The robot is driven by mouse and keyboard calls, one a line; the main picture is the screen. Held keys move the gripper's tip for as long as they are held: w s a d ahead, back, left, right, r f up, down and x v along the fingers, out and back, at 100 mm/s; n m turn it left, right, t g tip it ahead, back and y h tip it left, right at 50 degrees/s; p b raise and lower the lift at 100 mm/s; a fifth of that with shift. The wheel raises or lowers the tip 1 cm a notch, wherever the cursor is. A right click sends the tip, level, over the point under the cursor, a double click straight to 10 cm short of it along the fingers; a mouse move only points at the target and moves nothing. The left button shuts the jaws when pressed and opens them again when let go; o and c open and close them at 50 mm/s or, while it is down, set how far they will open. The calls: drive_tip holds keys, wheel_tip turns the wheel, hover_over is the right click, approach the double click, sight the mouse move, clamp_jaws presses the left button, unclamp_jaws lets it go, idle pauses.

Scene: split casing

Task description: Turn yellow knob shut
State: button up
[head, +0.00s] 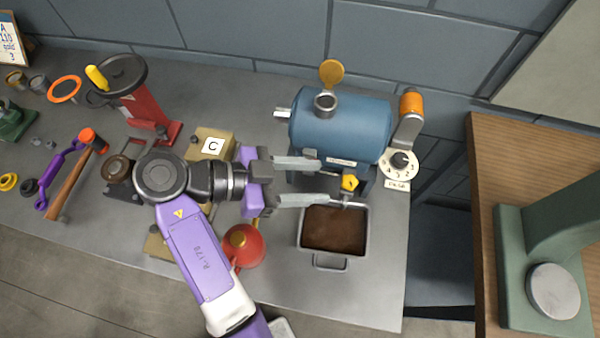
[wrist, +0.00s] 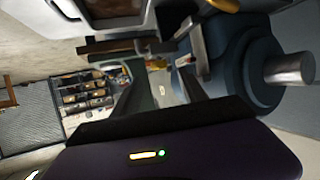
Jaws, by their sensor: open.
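The yellow knob (head: 349,183) sits low on the front of the blue tank (head: 338,130), just above a short spout. My gripper (head: 328,182) is open and empty. It reaches in from the left, with one finger above the knob's level and one below it in the head view. The fingertips end just short of the knob, and I see no contact.
A metal pan (head: 303,232) of brown liquid stands below the spout, close to the lower finger. A numbered dial (head: 400,164) is right of the tank. The bench front right is clear.

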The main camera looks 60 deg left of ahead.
drive_tip(key=shift+v, duration=1)
drive_tip(key=shift+s+a, duration=0.1)
